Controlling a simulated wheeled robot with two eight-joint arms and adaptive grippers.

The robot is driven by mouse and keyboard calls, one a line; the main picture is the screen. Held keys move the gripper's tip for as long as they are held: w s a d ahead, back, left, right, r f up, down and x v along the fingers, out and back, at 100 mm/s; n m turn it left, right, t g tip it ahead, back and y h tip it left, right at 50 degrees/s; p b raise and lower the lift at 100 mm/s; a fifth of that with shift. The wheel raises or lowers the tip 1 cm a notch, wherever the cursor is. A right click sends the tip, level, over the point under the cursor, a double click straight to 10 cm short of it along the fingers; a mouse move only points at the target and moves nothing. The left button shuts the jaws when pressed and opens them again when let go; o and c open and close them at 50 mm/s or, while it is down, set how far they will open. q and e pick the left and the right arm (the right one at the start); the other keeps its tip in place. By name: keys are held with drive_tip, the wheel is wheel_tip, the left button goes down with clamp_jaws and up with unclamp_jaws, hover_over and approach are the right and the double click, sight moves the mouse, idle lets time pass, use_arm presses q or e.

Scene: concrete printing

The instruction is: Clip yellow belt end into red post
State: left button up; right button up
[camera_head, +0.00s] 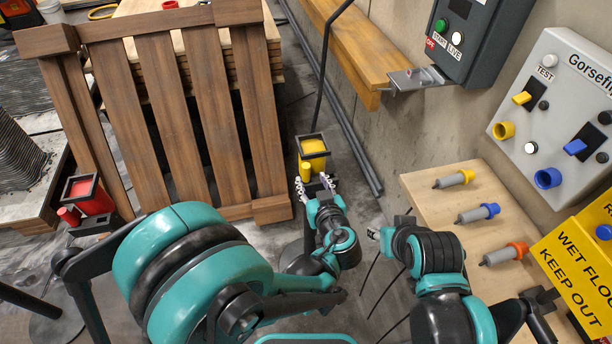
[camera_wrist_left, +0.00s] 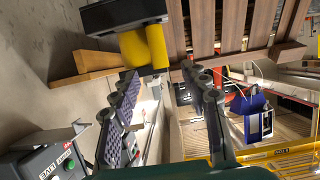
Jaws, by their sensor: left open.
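The yellow belt end (camera_head: 306,171) is a small yellow piece at the side of the yellow belt head (camera_head: 313,147), which sits in a black square frame. My left gripper (camera_head: 314,186) is open just below it. In the left wrist view the open fingers (camera_wrist_left: 160,80) point at the yellow cylinders (camera_wrist_left: 155,47), with the tips close to them; contact cannot be told. The red post (camera_head: 92,200) stands at the far left with a black frame and a small red end (camera_head: 69,215) at its side. My right gripper (camera_head: 376,233) is small and partly visible; its jaws are unclear.
A slatted brown wooden panel (camera_head: 155,110) stands between the two posts. At right, a wooden board (camera_head: 430,197) carries several coloured-collared tools beside a grey control panel (camera_head: 555,110) and a yellow wet-floor sign (camera_head: 580,262). A wooden beam (camera_head: 345,45) runs along the wall.

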sight(307, 171)
use_arm(q)
drive_tip(key=b+x, duration=0.2)
drive_tip(key=x, duration=0.4)
drive_tip(key=shift+w+f, duration=0.15)
drive_tip(key=shift+w, duration=0.05)
clamp_jaws()
